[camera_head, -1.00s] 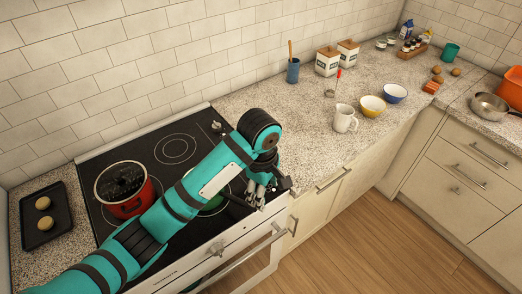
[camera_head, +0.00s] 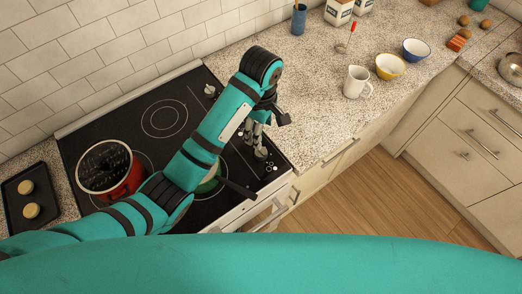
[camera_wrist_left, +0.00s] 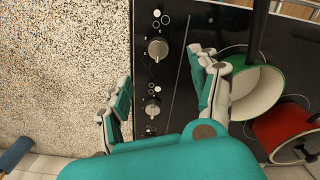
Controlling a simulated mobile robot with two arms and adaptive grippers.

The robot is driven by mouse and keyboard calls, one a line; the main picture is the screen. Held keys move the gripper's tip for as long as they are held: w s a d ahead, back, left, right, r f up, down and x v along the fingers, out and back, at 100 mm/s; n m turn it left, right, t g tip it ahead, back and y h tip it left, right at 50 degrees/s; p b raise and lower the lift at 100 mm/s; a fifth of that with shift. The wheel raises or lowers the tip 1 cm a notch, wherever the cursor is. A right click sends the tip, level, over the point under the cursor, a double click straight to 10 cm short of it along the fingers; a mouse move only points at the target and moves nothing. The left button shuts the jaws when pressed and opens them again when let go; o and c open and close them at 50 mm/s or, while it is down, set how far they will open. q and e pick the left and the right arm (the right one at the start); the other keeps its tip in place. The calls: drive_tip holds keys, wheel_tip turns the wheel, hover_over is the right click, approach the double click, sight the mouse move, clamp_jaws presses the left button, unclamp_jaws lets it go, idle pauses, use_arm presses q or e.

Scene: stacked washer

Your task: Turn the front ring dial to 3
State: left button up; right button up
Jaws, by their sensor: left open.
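The front ring dial (camera_wrist_left: 158,48) is a round silver knob on the black strip at the cooktop's edge. In the wrist view it is the upper of two knobs; it also shows in the head view (camera_head: 261,152). A second knob (camera_wrist_left: 152,110) lies further back, lower in the wrist view. My left gripper (camera_wrist_left: 160,68) is open and empty above the strip, its fingers to either side of the knobs and seemingly apart from them. It also shows in the head view (camera_head: 262,128). My right gripper is not in view.
A green pan (camera_head: 208,186) with a black handle stands close to my left gripper. A red lidded pot (camera_head: 122,186) and a baking tray (camera_head: 14,208) are further left.

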use_arm(q)
drive_tip(key=p, duration=0.2)
hover_over(261, 150)
drive_tip(key=f, duration=0.6)
drive_tip(key=shift+w+f, duration=0.2)
drive_tip(key=shift+w, duration=0.05)
drive_tip(key=f, duration=0.5)
drive_tip(key=shift+s, duration=0.25)
drive_tip(key=shift+w+f+p, duration=0.15)
drive_tip(key=shift+f+p, duration=0.15)
drive_tip(key=shift+f, duration=0.3)
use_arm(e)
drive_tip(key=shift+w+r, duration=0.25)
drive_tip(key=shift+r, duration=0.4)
use_arm(q)
drive_tip(key=shift+c, duration=1.2)
drive_tip(key=c, duration=1)
drive_tip(key=shift+o, duration=0.2)
